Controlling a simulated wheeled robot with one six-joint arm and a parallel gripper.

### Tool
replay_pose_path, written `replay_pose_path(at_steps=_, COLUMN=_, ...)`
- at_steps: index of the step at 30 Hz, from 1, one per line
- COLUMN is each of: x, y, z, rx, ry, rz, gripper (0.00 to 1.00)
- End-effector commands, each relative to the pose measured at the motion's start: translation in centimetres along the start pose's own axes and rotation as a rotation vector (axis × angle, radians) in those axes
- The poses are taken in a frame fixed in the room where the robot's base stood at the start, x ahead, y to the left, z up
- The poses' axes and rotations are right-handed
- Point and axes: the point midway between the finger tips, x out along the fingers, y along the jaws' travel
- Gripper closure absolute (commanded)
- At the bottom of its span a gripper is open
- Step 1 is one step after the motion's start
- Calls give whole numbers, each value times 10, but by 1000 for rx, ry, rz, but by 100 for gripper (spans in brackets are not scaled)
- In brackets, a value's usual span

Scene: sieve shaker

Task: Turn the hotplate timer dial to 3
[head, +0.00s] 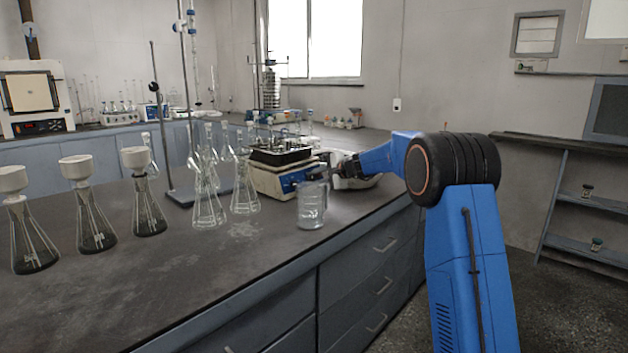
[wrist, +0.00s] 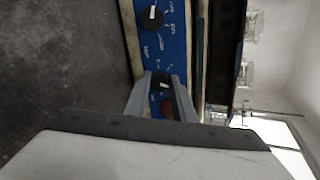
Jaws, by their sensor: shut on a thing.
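The hotplate (head: 262,180) stands on the bench with a blue front panel (head: 292,183), and a dark tray of glassware rests on top. In the wrist view the panel (wrist: 174,45) carries two black dials with white pointer marks. One dial (wrist: 152,17) is free near the top edge. My gripper (wrist: 160,90) is shut on the other dial (wrist: 161,80), with one finger on each side of it. A red part (wrist: 167,107) shows between the fingers. The panel markings are too small to read. In the head view my gripper (head: 325,173) is at the panel's right side.
A glass beaker (head: 311,207) stands close in front of the panel, just below my gripper.

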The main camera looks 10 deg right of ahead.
Motion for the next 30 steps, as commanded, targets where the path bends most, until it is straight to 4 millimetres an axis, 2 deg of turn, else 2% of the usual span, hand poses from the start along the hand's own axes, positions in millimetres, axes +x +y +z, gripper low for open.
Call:
replay_pose_path(at_steps=6, x=0, y=1, z=-2, rx=169, ry=-4, rz=-1, gripper=99)
replay_pose_path(at_steps=15, x=0, y=1, z=-2, rx=322, ry=-9, rz=-3, gripper=99)
replay_pose_path(at_steps=30, x=0, y=2, z=-2, rx=378, ry=-10, rz=-3, gripper=99)
